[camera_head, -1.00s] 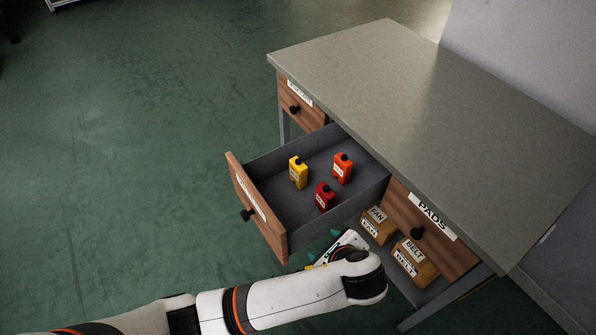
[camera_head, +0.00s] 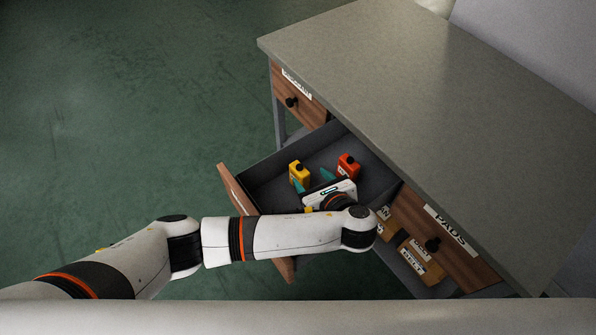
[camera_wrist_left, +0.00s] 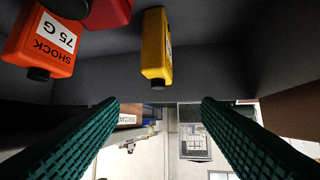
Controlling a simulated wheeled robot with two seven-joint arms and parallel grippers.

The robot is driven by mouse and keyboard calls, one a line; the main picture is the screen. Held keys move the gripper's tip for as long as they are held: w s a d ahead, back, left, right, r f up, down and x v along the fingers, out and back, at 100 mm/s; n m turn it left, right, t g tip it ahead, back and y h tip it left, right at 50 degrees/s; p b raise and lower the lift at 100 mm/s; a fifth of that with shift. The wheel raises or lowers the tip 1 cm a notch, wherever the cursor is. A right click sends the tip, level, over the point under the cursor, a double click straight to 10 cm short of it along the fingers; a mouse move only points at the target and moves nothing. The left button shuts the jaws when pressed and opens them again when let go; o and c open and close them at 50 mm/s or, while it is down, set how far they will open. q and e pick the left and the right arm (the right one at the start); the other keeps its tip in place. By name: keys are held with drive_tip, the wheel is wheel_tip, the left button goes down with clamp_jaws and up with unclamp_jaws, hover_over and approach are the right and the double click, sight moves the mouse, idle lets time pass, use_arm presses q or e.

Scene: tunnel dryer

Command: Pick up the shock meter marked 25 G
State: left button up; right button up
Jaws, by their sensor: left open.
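Three small boxy meters with black caps lie in the open drawer. The yellow one (camera_head: 299,174) stands at the left; in the left wrist view it (camera_wrist_left: 157,45) is ahead, above the gap between my fingers, its label turned too far aside to read. The orange one (camera_head: 348,166) stands at the right; in the left wrist view (camera_wrist_left: 42,43) its label reads SHOCK 75 G. A red one shows partly at the wrist view's top (camera_wrist_left: 106,12); my arm hides it in the head view. No 25 G mark is readable. My left gripper (camera_head: 313,180) is open and empty over the drawer.
The open drawer's wooden front (camera_head: 235,189) and grey walls surround the meters. The grey tabletop (camera_head: 400,90) overhangs behind. The PADS drawer (camera_head: 420,232) is shut at right, above labelled boxes (camera_head: 419,259). The floor at left is clear.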

sight(299, 169)
use_arm(q)
drive_tip(key=b+x, duration=0.1)
drive_tip(key=x, duration=0.8)
drive_tip(key=shift+f, duration=0.3)
drive_tip(key=shift+c, duration=0.2)
clamp_jaws()
